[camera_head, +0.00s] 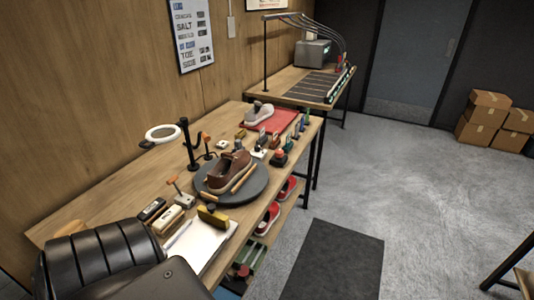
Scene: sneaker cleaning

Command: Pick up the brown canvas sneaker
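A brown shoe (229,168), which looks like the brown canvas sneaker, rests on a round dark grey turntable (258,186) on the wooden workbench (100,190). A thin light-brown stick-like item (243,178) lies along its near side. No gripper shows in the head view, so I cannot see either one relative to the shoe.
A black stand (190,145) and a white ring lamp (162,133) are behind the turntable. Brushes (167,220) and white paper (197,242) lie nearer. A greyish shoe (259,113) sits on a red mat (283,119) beyond. Red shoes (268,218) are on the lower shelf.

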